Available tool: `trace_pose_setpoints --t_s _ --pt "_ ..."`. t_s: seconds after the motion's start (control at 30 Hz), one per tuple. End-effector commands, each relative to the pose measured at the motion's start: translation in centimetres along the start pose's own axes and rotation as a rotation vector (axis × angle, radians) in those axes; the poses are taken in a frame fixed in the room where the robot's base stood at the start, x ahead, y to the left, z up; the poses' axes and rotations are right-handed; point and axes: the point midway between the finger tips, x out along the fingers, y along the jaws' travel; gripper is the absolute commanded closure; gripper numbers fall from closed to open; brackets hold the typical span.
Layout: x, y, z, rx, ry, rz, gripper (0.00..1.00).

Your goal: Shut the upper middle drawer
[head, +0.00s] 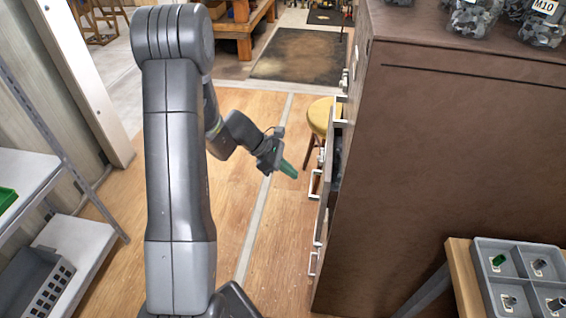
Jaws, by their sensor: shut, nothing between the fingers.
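A brown cabinet (450,150) stands on the right, with its drawer fronts and white handles facing left, seen very edge-on. One upper drawer (328,160) stands out from the cabinet, with a dark gap behind its front and a white handle (314,183). I cannot tell for sure whether it is the middle one. My gripper (291,171) has green fingers, which are shut and empty. It is in the air just left of that drawer front, apart from it in the picture.
A stool (319,115) with a yellow seat stands behind the drawer fronts. A grey compartment tray (482,258) is at lower right. Grey shelves (75,240) stand at left.

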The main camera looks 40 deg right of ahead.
Motion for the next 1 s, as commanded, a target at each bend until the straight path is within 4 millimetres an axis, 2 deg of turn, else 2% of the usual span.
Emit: trace_pose_setpoints --t_s 0.03,0.17,0.33,0.5,0.9,1.0 --pt "1.3 -0.1 0.1 -0.001 0.0 -0.005 1.0" --pt "4.0 -0.1 0.1 0.0 0.0 -0.005 1.0" --pt "5.5 -0.1 1.9 0.001 0.001 -0.002 1.0" --pt "6.5 0.0 2.7 0.0 0.001 0.0 1.0" --pt "6.7 0.0 2.8 0.0 0.001 0.001 1.0" --pt "7.4 0.0 3.3 0.003 0.002 0.0 1.0"
